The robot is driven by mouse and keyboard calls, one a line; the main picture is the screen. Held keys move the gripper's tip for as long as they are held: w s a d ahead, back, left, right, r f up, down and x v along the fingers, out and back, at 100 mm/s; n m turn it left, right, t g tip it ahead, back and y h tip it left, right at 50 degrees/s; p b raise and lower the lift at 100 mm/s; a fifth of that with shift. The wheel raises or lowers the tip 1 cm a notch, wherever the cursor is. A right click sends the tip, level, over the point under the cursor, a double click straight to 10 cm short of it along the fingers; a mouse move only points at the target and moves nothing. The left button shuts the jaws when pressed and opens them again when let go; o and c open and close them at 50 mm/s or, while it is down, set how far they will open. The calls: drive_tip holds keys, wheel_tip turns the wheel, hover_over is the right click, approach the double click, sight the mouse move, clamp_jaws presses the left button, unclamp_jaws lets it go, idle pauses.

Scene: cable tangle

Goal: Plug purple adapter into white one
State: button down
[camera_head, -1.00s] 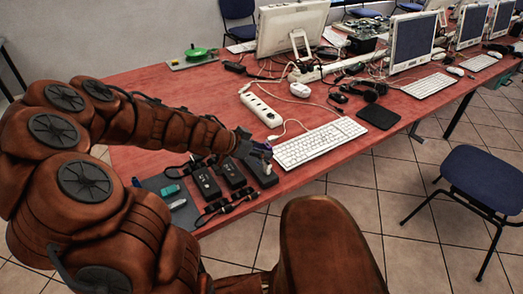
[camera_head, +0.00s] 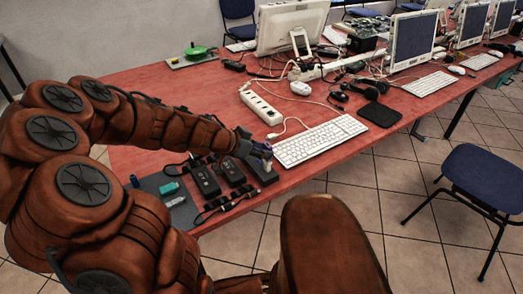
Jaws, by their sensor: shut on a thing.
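My gripper (camera_head: 259,149) is at the end of my brown arm, low over the right end of the row of black devices. It is shut on a small purple adapter (camera_head: 267,153), of which only a bit shows at the fingertips. A black device (camera_head: 266,174) is right below it; I cannot tell whether they touch. A whitish adapter (camera_head: 175,201) lies on the grey mat (camera_head: 153,183) at the left. A teal adapter (camera_head: 168,188) lies just behind it.
More black devices (camera_head: 205,181) and (camera_head: 232,173) stand between the mat's left part and my gripper. Black cabled plugs (camera_head: 218,205) lie at the table's front edge. A white keyboard (camera_head: 320,141) and a white power strip (camera_head: 262,104) are close on the right and behind.

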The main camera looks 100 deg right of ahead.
drive_tip(key=shift+f+b, duration=0.5)
drive_tip(key=shift+b, duration=0.15)
drive_tip(key=c, duration=0.7)
unclamp_jaws()
drive_tip(key=shift+r, duration=0.1)
drive_tip(key=v, duration=1.2)
